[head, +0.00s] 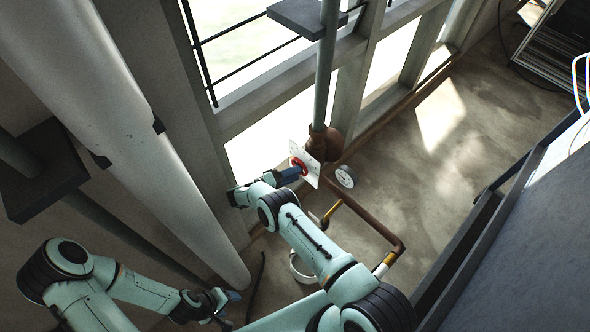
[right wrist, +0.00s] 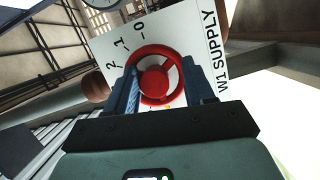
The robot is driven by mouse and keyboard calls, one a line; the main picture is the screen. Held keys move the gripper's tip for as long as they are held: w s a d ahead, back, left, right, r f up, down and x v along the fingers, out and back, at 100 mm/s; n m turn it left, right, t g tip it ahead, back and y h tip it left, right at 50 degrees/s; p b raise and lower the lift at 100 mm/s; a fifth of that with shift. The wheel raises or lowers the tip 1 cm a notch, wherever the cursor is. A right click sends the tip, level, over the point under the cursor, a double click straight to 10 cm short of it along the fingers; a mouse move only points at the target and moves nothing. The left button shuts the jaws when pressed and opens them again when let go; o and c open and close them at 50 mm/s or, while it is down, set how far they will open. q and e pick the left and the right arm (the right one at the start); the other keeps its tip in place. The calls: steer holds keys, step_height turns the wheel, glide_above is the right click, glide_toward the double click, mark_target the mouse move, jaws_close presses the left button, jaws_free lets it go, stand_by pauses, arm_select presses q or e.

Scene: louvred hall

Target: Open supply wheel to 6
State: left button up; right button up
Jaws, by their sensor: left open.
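The red supply wheel (head: 299,166) sits on a white plate (head: 305,152) beside the upright pipe in the head view. In the right wrist view the wheel (right wrist: 155,84) is round with spokes and a hub. The plate (right wrist: 104,48) reads "W1 SUPPLY" and shows marks 0, 1 and 2; higher marks are hidden. My right gripper (head: 294,171) is at the wheel; its blue fingers (right wrist: 164,82) lie against opposite sides of the rim, shut on it. My left gripper (head: 234,297) is open and empty, low at the lower left, well away from the wheel.
A round white gauge (head: 345,176) is just right of the plate. A brown pipe (head: 365,215) runs low over the floor. A thick pale pipe (head: 150,140) stands at left. A dark cabinet (head: 530,250) fills the lower right.

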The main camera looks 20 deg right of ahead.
steer(key=shift+w+d+r, duration=0.75)
steer(key=shift+r, duration=0.15)
steer(key=s+a, duration=0.1)
steer(key=a, duration=0.5)
steer(key=shift+s+a+f, duration=0.3)
steer(key=shift+a+f, duration=0.05)
